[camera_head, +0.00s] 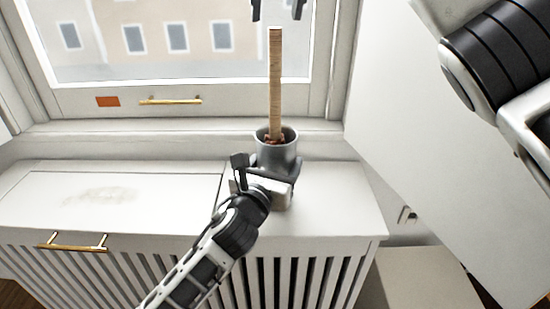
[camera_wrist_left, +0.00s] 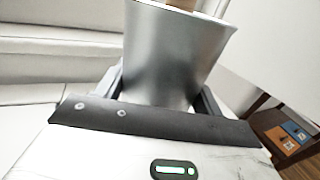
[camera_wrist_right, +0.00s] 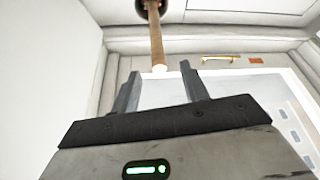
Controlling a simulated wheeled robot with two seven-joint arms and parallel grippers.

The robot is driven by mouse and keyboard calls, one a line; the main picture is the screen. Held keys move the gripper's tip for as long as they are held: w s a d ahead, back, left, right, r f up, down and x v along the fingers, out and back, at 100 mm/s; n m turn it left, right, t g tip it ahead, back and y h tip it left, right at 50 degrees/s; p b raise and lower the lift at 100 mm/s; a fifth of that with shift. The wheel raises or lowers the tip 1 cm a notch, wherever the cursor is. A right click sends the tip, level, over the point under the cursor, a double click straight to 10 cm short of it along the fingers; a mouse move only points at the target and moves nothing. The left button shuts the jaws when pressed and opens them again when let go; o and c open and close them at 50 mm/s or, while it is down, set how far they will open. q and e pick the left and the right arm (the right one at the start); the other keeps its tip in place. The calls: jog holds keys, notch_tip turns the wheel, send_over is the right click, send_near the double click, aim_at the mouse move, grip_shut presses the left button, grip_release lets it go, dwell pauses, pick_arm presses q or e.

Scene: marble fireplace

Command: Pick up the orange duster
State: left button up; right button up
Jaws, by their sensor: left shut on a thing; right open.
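A long wooden handle (camera_head: 276,85), likely the duster's, stands upright in a grey metal cup (camera_head: 278,154). Reddish-brown material shows at its base inside the cup; the rest of the head is hidden. My left gripper (camera_head: 268,174) is shut on the cup, which fills the space between its fingers in the left wrist view (camera_wrist_left: 175,55). My right gripper (camera_head: 278,8) is open above the handle's top end, at the upper picture edge. In the right wrist view (camera_wrist_right: 159,76) the handle's tip lies between the fingertips, apart from both.
The cup is over the right part of a white slatted cabinet (camera_head: 150,185) below a window. A gold handle (camera_head: 170,101) and an orange patch (camera_head: 107,101) are on the window frame. A white wall panel (camera_head: 420,130) rises at the right. The cabinet top's left part is clear.

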aim_at(274, 52)
jog(key=x, duration=0.8)
jog(key=shift+w+d+f, duration=0.1)
jog(key=shift+w+f, duration=0.1)
jog(key=shift+f, duration=0.2)
grip_shut()
